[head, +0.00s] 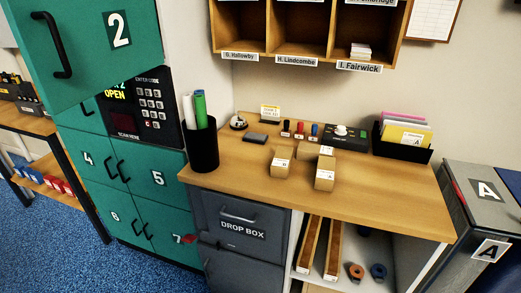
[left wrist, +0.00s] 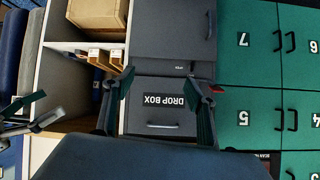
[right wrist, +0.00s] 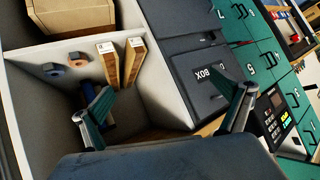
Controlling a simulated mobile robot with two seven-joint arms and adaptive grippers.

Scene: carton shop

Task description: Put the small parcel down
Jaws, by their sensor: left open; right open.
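Three small cardboard parcels stand close together on the wooden counter (head: 230,160) in the head view: a left one (head: 281,162), a front right one (head: 325,175) and one behind it (head: 327,150), partly hidden. I cannot tell which is the task's small parcel. My left gripper (left wrist: 158,92) is open and empty in front of the drop box (left wrist: 165,110). My right gripper (right wrist: 168,98) is open and empty in front of the shelf unit beside the drop box. Neither gripper shows in the head view.
A green locker door numbered 2 (head: 85,50) stands open at the left; the keypad screen (head: 118,92) reads OPEN. The counter's front right is clear.

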